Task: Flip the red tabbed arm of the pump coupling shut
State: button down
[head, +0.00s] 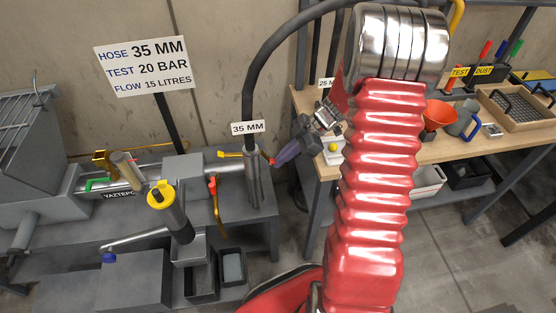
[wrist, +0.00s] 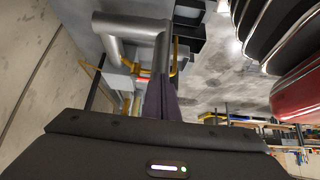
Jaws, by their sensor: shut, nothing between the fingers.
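The pump coupling (head: 252,176) is a grey upright fitting at the end of a horizontal pipe, below the black hose and the "35 MM" tag. A yellow arm (head: 230,154) sticks out on the left.
A red-handled valve (head: 212,187) and a yellow-topped cylinder (head: 168,208) stand left of the coupling. The workbench (head: 440,154) at right carries an orange funnel (head: 440,114) and a tray. My red arm covers the middle right. Floor shows between pump and bench.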

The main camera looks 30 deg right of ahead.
jog(key=shift+w+a+r, duration=0.1)
jog(key=shift+w+r, duration=0.05)
jog(key=shift+r, duration=0.65)
jog(key=s+d+r, duration=0.3)
jog(key=d, duration=0.6)
jog(key=shift+d+r, duration=0.15)
jog(key=shift+d, duration=0.15)
